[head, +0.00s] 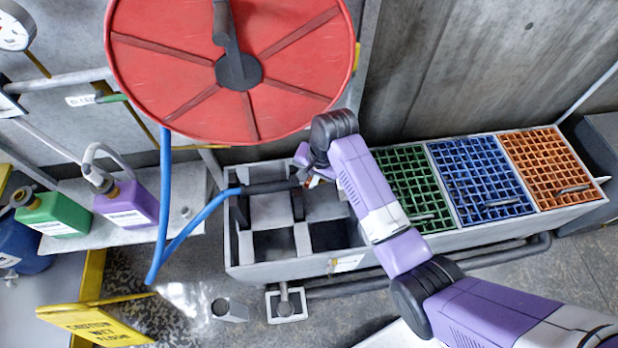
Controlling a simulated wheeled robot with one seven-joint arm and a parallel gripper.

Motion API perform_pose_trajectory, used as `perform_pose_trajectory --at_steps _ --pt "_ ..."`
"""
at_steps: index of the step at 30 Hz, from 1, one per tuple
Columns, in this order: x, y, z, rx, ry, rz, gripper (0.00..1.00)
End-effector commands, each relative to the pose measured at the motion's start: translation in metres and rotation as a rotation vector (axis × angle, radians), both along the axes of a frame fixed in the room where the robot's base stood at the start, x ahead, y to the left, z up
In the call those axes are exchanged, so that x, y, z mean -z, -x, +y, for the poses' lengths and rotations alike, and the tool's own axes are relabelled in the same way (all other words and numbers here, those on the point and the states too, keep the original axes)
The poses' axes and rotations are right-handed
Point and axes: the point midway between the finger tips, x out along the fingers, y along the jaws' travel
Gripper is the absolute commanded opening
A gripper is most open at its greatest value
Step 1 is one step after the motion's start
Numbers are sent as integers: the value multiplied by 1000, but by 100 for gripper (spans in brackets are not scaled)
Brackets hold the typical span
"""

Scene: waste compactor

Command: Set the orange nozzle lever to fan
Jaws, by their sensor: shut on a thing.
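The dark spray nozzle (268,187) lies across the left part of the long grey trough, with the blue hose (213,203) joined to its left end. My gripper (304,174) is at the nozzle's right end, seen from above and partly covered by my wrist. A small orange and white bit, the orange nozzle lever (313,182), shows beside the fingers. My gripper is shut on the lever; the contact itself is mostly hidden. The lever's setting and any fan mark cannot be read here.
The trough (290,265) has green (408,187), blue (480,175) and orange (545,165) grates to the right. A large red hose reel (180,70) hangs above. Purple (128,205) and green (52,215) jugs stand left. A yellow wet-floor sign (95,325) is at lower left.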

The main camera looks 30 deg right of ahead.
Motion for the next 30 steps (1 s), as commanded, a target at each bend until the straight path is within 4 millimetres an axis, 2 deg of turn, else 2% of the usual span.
perform_pose_trajectory --at_steps 21,30 --pt "0 0 0 0 -1 4 0" --pt "-3 -7 -3 2 -31 105 0"
